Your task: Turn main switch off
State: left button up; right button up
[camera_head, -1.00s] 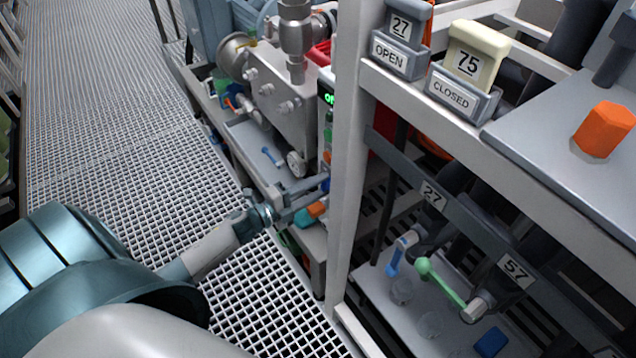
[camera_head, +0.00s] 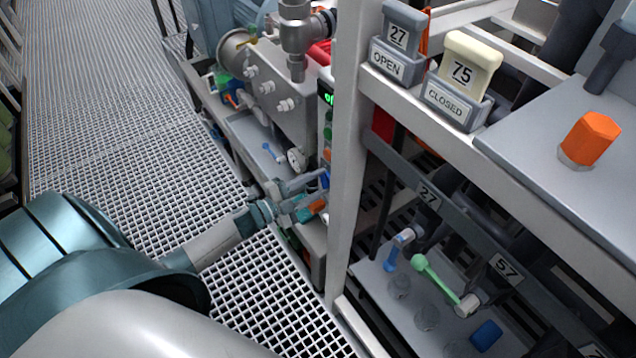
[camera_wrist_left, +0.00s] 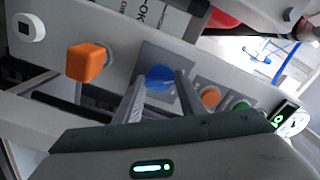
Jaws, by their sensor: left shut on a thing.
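A round blue knob (camera_wrist_left: 160,77) sits on a grey plate on the light panel (camera_wrist_left: 125,58) in the left wrist view. I take it to be the main switch, though no label for it is readable. My left gripper (camera_wrist_left: 160,82) has one finger on each side of the knob and is shut on it. In the head view the left gripper (camera_head: 318,190) reaches the panel's edge beside the white post, and a bit of the blue knob (camera_head: 325,180) shows at its fingertips. The knob's pointing direction cannot be told. My right gripper is not in view.
An orange square knob (camera_wrist_left: 87,62), an orange button (camera_wrist_left: 210,97) and a green button (camera_wrist_left: 240,107) sit near the blue knob. The white post (camera_head: 350,150) stands close right of my gripper. Valve signs and handles fill the right. Grating floor (camera_head: 110,110) at left is clear.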

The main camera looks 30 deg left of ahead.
pick_arm(q)
jog(key=o, duration=1)
jog(key=shift+o, duration=0.2)
jog(key=shift+s, duration=0.1)
jog(key=shift+s+a+f, duration=0.1)
jog(key=shift+s+a, duration=0.15)
jog(key=shift+s, duration=0.2)
jog(key=b+v, duration=0.2)
jog(key=v, duration=1.4)
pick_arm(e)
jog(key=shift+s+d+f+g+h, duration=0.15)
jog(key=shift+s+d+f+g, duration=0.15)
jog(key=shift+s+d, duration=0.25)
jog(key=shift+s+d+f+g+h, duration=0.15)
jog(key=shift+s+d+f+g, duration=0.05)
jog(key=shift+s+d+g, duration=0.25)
pick_arm(q)
jog(key=shift+s, duration=0.1)
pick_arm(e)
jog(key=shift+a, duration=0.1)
